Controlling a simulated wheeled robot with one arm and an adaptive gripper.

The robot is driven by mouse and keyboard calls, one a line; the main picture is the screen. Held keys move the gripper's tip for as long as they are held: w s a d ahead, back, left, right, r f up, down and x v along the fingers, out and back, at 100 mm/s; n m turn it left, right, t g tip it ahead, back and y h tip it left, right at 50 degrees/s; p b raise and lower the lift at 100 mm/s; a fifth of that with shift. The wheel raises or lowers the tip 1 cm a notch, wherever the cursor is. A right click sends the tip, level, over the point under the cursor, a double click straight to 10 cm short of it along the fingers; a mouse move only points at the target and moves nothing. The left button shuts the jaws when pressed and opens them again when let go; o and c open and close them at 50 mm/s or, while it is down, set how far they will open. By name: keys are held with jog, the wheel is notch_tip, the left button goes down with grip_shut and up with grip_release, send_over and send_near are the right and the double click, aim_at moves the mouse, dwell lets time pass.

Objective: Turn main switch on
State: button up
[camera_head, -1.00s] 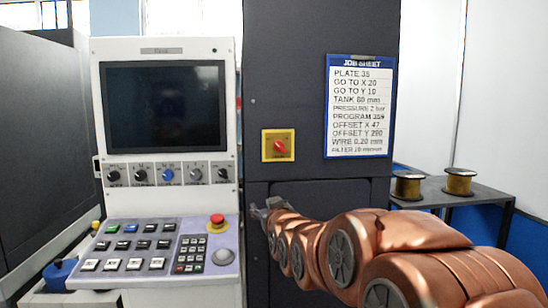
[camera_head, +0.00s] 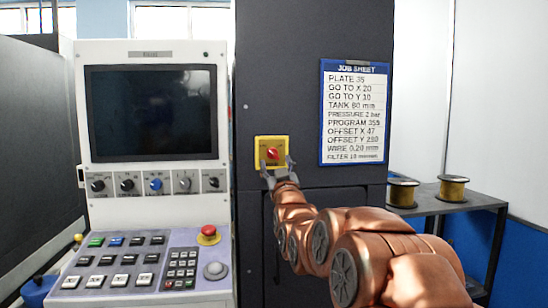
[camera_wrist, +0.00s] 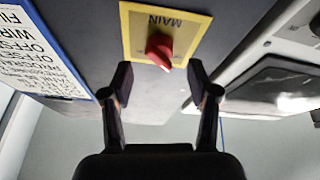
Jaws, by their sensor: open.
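The main switch is a red rotary knob (camera_head: 272,153) on a yellow plate (camera_head: 259,143) on the dark cabinet front. In the wrist view the red knob (camera_wrist: 159,49) sits on the yellow plate (camera_wrist: 190,22), which reads MAIN and appears upside down. My gripper (camera_head: 278,165) is at the lower edge of the plate in the head view. In the wrist view my gripper (camera_wrist: 159,75) is open, with one finger on each side of the knob's line. The fingertips are just short of the knob, and nothing is between them.
A job sheet (camera_head: 354,112) hangs right of the switch. The control console with a dark screen (camera_head: 152,112), a row of knobs and a red emergency button (camera_head: 208,235) stands at left. A side table with two wire spools (camera_head: 453,188) is at right.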

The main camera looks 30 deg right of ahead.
aim_at(274, 157)
jog(key=x, duration=0.3)
jog(key=shift+r+p, duration=0.15)
jog(key=shift+p, duration=0.15)
jog(key=shift+w+d, duration=0.25)
jog(key=shift+w, duration=0.25)
jog(key=c, duration=1.1)
